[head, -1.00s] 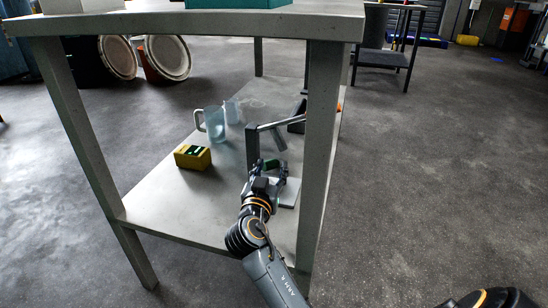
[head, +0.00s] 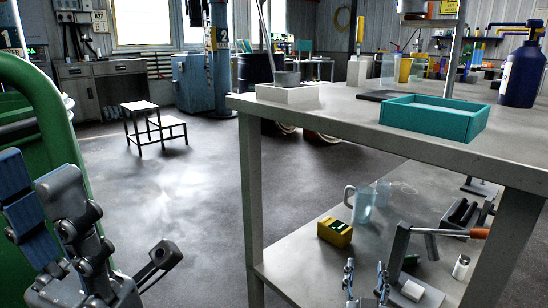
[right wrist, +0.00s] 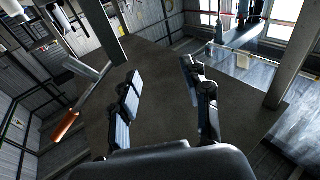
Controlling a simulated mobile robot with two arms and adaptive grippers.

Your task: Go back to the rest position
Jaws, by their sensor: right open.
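My right gripper (head: 366,264) shows at the bottom of the head view, pointing up in front of the bench's lower shelf. Its two fingers stand apart with nothing between them. The right wrist view also shows the gripper (right wrist: 160,70) open and empty. My left gripper (head: 85,225) is at the lower left of the head view, beside a green curved frame. Its blue pads face the left edge, and the angle hides how far its jaws stand apart. I see nothing held in it.
A grey bench (head: 400,130) fills the right side, with a teal tray (head: 435,119) and a blue bottle (head: 522,72). Its lower shelf holds a yellow box (head: 335,232), a clear jug (head: 361,204) and an orange-handled lever device (head: 402,250). A step stool (head: 150,122) stands on open floor.

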